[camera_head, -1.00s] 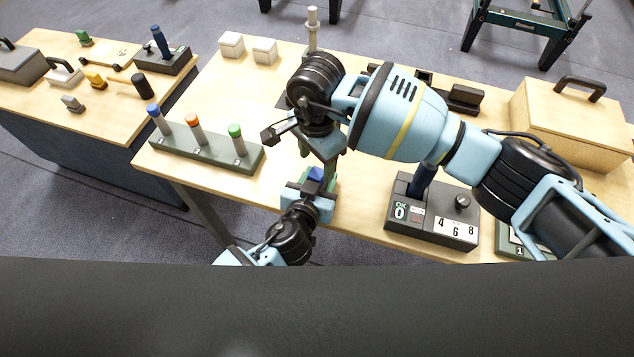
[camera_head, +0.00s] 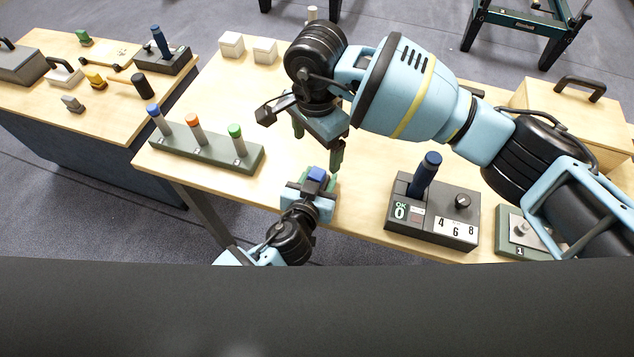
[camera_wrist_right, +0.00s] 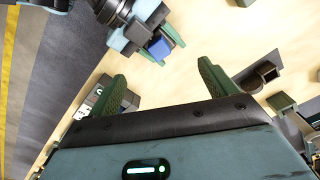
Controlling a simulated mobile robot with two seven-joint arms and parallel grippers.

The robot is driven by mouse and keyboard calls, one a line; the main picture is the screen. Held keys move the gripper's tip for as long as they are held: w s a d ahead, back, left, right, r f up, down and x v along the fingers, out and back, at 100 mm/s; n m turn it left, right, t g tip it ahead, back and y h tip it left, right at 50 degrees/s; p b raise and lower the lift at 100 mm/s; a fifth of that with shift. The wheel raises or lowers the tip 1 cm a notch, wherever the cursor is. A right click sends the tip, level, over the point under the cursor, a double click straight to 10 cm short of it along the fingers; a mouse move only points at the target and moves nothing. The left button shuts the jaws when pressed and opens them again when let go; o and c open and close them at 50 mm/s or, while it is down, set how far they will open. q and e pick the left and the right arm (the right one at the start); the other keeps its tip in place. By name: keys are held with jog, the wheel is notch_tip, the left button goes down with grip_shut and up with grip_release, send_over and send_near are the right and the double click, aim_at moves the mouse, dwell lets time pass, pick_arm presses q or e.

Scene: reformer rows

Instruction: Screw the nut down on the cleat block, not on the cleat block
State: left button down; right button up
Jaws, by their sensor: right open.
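My right gripper (camera_head: 318,143) is open and empty above the table, with its green fingers apart, just beyond my left gripper. Both its fingers show in the right wrist view (camera_wrist_right: 161,72). My left gripper (camera_head: 312,193) is at the table's near edge, its fingers closed about a small blue block (camera_head: 317,174). The blue block also shows at the top of the right wrist view (camera_wrist_right: 171,33). I cannot identify the nut or a cleat block for certain. A dark piece with an opening (camera_wrist_right: 262,77) lies right of the right fingers in the wrist view.
A green-grey rack with blue, orange and green-topped pegs (camera_head: 205,150) stands left. A dark box with a blue handle (camera_head: 432,218) and a green plate with a stud (camera_head: 507,222) are right. A wooden chest (camera_head: 580,108) is back right. My right arm hides the table's middle back.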

notch_tip(320, 180, up, 7)
dwell(0.3)
pick_arm(q)
jog(key=c, duration=0.6)
grip_release()
jog(key=shift+c, duration=0.2)
jog(key=shift+s, duration=0.1)
jog(key=shift+v, duration=3.8)
pick_arm(e)
jog(key=shift+r, duration=0.25)
